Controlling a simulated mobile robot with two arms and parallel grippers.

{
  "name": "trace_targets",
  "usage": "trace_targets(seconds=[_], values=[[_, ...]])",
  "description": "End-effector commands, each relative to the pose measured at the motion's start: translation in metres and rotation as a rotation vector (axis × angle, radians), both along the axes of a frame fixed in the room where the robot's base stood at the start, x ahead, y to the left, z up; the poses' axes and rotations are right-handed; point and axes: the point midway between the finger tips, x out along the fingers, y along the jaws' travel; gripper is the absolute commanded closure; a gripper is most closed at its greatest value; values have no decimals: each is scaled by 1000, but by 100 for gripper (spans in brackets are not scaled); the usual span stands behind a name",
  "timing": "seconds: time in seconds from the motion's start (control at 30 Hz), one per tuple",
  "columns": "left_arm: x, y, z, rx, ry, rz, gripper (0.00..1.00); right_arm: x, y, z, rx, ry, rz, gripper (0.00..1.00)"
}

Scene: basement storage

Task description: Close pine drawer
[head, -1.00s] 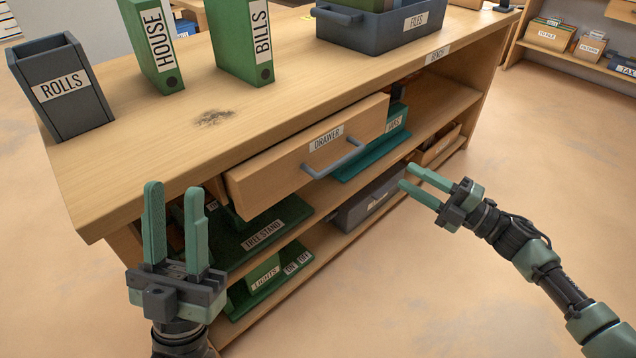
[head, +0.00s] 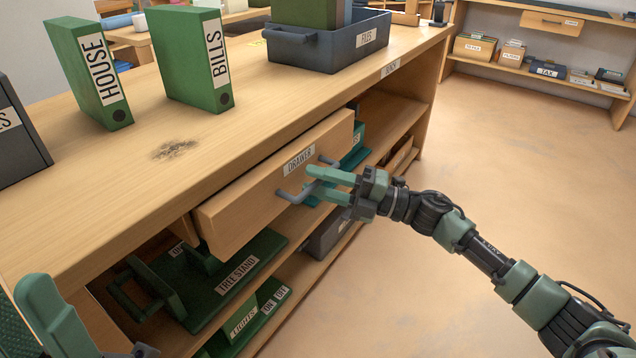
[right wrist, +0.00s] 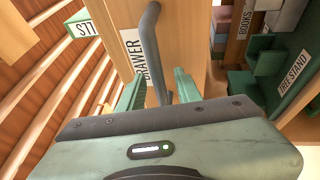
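The pine drawer (head: 235,208), labelled DRAWER, stands pulled out from under the bench top. Its grey bar handle (head: 290,197) is on the front face; it also shows in the right wrist view (right wrist: 150,45). My right gripper (head: 312,182) is at the handle with its fingers apart. In the right wrist view the handle runs between the two open fingers (right wrist: 158,90); whether they touch it I cannot tell. My left gripper (head: 55,315) is cut off at the lower left; only one finger shows clearly.
The bench top (head: 130,190) carries green HOUSE (head: 92,75) and BILLS (head: 190,60) binders and a grey FILES crate (head: 325,50). A green tree stand (head: 225,285) sits on the shelf below the drawer. The floor (head: 480,150) to the right is clear.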

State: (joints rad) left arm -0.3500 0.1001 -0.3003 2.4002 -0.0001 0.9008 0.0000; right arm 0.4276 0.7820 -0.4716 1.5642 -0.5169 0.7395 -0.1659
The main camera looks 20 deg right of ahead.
Motion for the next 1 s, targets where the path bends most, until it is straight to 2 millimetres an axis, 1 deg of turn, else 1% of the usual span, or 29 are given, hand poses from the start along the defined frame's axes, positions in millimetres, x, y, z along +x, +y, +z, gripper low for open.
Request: trace_targets(seconds=[0.2, 0.23, 0.33, 1.0], values=[[0, 0, 0, 0, 1, 0, 64, 0, 1, 0, 0, 0, 0, 66], [0, 0, 0, 0, 1, 0, 64, 0, 1, 0, 0, 0, 0, 71], [0, 0, 0, 0, 1, 0, 64, 0, 1, 0, 0, 0, 0, 99], [1, 0, -1, 1, 3, 0, 64, 0, 0, 0, 0, 1, -1, 100]])
